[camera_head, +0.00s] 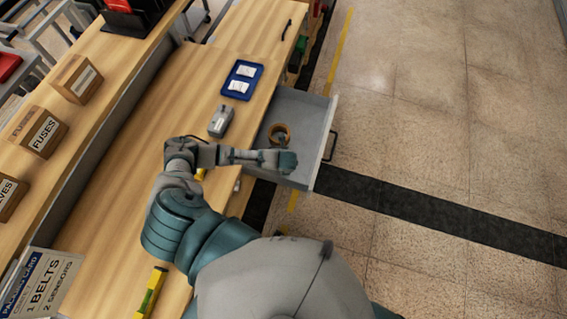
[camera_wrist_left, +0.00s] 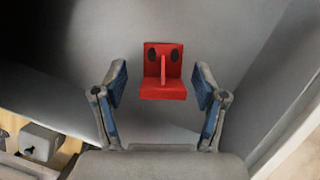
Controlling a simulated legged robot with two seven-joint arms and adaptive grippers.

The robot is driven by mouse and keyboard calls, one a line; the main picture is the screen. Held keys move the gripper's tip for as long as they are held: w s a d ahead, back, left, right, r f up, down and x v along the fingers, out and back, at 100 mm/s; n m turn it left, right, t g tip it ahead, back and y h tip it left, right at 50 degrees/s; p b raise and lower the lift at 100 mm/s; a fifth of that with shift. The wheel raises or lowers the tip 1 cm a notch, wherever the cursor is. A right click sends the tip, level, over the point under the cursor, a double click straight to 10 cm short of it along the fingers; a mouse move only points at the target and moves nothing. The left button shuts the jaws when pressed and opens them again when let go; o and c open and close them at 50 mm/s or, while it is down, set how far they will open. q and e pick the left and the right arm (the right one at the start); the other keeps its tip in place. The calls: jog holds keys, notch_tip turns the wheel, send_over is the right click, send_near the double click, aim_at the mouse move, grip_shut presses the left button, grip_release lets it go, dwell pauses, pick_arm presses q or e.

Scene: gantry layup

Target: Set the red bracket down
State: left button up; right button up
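The red bracket (camera_wrist_left: 163,88) shows in the left wrist view, upright with two dark holes in its back plate, against the grey inside of the open drawer (camera_head: 317,135). My left gripper (camera_wrist_left: 160,80) is open, with one blue-padded finger on each side of the bracket and a visible gap on both sides. Whether the bracket rests fully on the drawer floor is hard to tell. My right gripper is not in view.
On the bench are a grey device (camera_head: 221,120), a blue tray (camera_head: 242,80) with white cards, and a yellow level (camera_head: 151,292). Labelled boxes (camera_head: 40,132) stand on the shelf at left.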

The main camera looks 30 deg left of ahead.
pick_arm(q)
jog(key=shift+d, duration=0.15)
jog(key=p+v, duration=0.1)
jog(key=v, duration=1.1)
jog(key=shift+p, duration=0.35)
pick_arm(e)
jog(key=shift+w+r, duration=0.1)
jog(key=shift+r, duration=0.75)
pick_arm(q)
jog(key=shift+d, duration=0.1)
